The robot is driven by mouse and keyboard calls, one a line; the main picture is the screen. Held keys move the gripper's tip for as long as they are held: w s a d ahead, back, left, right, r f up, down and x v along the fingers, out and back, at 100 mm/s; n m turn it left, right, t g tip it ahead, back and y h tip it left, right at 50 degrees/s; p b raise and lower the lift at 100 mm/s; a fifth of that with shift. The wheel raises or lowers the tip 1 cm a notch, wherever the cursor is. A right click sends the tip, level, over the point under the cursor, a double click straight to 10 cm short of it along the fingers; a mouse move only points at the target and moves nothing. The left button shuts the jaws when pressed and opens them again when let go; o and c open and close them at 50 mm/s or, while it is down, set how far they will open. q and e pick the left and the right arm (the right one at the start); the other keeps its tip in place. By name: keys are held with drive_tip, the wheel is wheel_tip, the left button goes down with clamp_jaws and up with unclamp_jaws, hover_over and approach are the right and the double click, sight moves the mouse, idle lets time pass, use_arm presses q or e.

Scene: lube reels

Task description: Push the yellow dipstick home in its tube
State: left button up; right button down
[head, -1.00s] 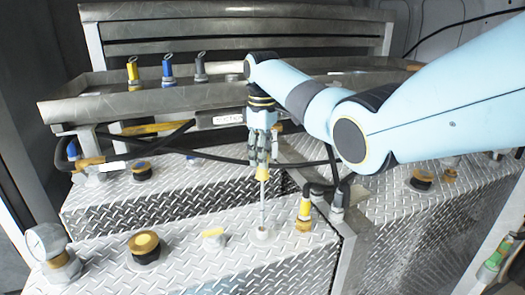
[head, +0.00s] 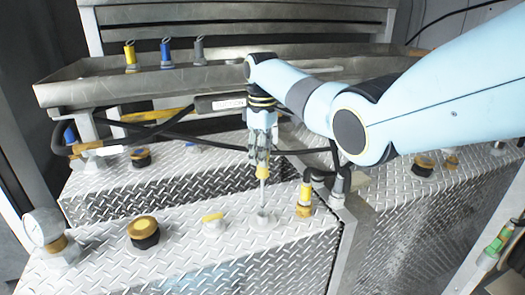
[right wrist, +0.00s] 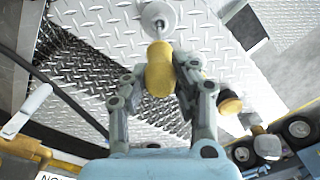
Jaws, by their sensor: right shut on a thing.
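My right gripper (head: 261,163) is shut on the yellow handle of the dipstick (head: 262,175). The dipstick's grey rod points down from the handle into the round collar of its tube (head: 263,219) on the diamond-plate top. Some of the rod still shows between handle and collar. In the right wrist view the yellow handle (right wrist: 160,70) sits between the fingertips (right wrist: 160,82), with the rod running to the pale round collar (right wrist: 158,18). My left gripper is not in view.
A small yellow cap (head: 213,222) and a yellow-topped black cap (head: 143,232) are to the left. Black hoses cross behind, below a metal tray (head: 100,90).

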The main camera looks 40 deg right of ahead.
drive_tip(key=b, duration=0.4)
hover_over(263, 195)
drive_tip(key=shift+w+f, duration=0.15)
drive_tip(key=shift+f, duration=3.45)
drive_tip(key=shift+f+b, duration=2.35)
drive_tip(key=shift+f, duration=0.95)
drive_tip(key=c, duration=1)
unclamp_jaws()
drive_tip(key=shift+r, duration=0.15)
